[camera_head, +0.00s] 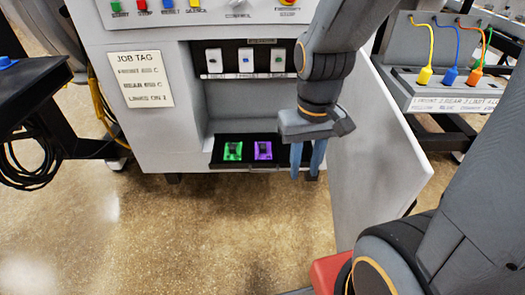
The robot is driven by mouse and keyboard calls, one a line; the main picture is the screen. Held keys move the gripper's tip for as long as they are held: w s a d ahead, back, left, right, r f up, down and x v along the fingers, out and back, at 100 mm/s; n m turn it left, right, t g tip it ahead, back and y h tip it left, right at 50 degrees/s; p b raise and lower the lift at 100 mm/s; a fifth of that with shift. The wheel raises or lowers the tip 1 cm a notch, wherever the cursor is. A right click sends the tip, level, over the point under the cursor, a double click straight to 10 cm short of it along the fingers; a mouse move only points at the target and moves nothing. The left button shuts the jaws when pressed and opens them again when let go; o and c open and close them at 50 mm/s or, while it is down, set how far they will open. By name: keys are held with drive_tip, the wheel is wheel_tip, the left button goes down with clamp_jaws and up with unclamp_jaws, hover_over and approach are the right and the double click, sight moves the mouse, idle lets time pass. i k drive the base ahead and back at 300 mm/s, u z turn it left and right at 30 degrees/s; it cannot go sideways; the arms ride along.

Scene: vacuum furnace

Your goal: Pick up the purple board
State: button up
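The purple board (269,155) lies on a black tray (217,158) low in the open bay of the white cabinet. It has a dark raised part on top. A green board (227,155) lies beside it on the left. My gripper (308,174) points down, to the right of the purple board and apart from it in the picture. Its two blue-grey fingers stand apart with nothing seen between them. The right end of the tray is partly hidden behind the fingers.
The cabinet's open door (375,165) stands to the right of my gripper. Above the tray is a dark panel with three white switch modules (246,60). A job tag (140,79) is on the cabinet front. A panel with coloured cables (450,75) stands at right.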

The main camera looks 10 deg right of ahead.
sight(264, 150)
drive_tip(key=u, duration=0.25)
drive_tip(key=k, duration=0.35)
drive_tip(key=u, duration=1.3)
drive_tip(key=i, duration=0.95)
drive_tip(key=z, duration=1.1)
drive_tip(key=i, duration=0.9)
drive_tip(key=z, duration=0.9)
